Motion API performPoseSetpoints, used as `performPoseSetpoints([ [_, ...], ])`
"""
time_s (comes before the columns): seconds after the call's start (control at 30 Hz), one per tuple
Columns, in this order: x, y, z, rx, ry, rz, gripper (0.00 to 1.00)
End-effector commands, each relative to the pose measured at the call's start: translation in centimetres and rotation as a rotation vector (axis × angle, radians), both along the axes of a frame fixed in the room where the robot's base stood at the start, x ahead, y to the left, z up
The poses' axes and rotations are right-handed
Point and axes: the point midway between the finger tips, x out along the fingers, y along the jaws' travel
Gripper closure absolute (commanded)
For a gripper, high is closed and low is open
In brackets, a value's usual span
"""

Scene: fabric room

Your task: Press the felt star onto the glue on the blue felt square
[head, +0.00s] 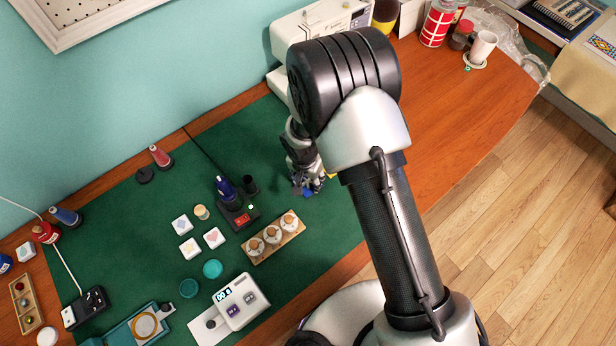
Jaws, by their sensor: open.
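My gripper (309,185) is low over the right part of the green mat, pointing down, with open jaws. A small patch of blue, which looks like the blue felt square (308,194), shows just under the fingertips, and most of it is hidden. A small yellow bit (331,176) shows just right of my gripper, partly behind my arm. I cannot tell whether it is the felt star. No glue can be made out. I cannot tell whether the fingertips touch anything.
On the green mat (330,235), a wooden holder (291,235) with several white-and-brown pieces and a black stand with a blue tool (226,188) lie left of my gripper. A white sewing machine (315,22) stands behind. The wooden tabletop (470,120) at right is mostly clear.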

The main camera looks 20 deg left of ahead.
Motion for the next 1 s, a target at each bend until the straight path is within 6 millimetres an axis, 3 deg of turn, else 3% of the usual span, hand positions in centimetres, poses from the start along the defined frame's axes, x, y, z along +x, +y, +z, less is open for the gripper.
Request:
performPoseSetpoints([
  [0.3,0.0,0.0,0.1,0.001,-0.001,0.000,0.50],
  [0.43,0.0,0.1,1.1,0.002,-0.002,0.000,0.50],
  [0.8,-0.9,0.2,8.6,0.004,-0.004,0.000,0.50],
  [1.0,-1.3,0.2,11.3,0.002,-0.002,0.000,0.50],
])
